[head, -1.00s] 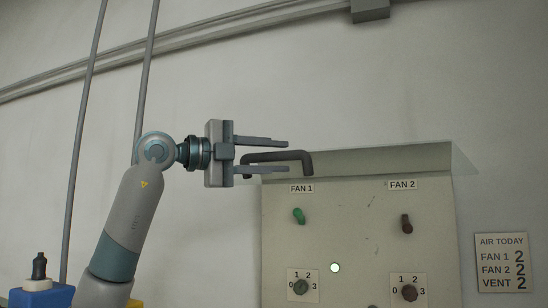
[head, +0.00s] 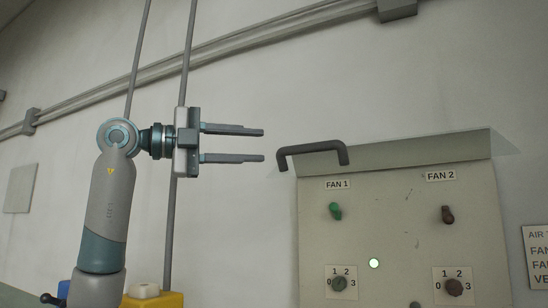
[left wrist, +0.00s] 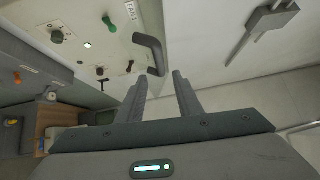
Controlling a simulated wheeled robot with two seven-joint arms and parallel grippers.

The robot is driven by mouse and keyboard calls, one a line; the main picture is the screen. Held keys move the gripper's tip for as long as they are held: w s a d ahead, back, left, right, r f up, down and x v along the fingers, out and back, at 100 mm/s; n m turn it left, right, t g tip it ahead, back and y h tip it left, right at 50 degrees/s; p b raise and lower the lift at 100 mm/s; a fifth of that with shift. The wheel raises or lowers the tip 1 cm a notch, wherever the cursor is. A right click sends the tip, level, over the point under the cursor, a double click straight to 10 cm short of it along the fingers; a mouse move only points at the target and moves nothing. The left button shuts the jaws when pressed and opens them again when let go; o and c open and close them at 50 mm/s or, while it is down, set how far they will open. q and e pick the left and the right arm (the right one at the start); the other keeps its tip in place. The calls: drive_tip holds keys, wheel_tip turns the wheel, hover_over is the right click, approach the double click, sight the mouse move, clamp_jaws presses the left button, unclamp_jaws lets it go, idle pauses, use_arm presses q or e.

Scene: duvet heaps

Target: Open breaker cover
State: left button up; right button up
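A pale panel box (head: 400,235) with FAN 1 and FAN 2 labels stands at the right in the head view. A pale flap (head: 430,150), which looks like the cover, slopes at its top edge, and the panel front is uncovered. A dark bent handle (head: 313,150) sits at the flap's left end. My left gripper (head: 264,145) is open and empty, left of the handle with a gap. In the left wrist view the handle (left wrist: 150,52) lies just beyond the open fingertips (left wrist: 160,83). My right gripper is not in view.
The panel carries a green switch (head: 336,211), a brown switch (head: 447,214), a lit lamp (head: 374,263) and two dials. A sign (head: 538,262) hangs at the right. Vertical pipes (head: 174,220) run behind my left arm.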

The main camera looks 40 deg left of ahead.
use_arm(q)
drive_tip(key=v, duration=0.3)
drive_tip(key=shift+s+a+b, duration=0.2)
drive_tip(key=shift+s+b, duration=0.15)
idle(0.5)
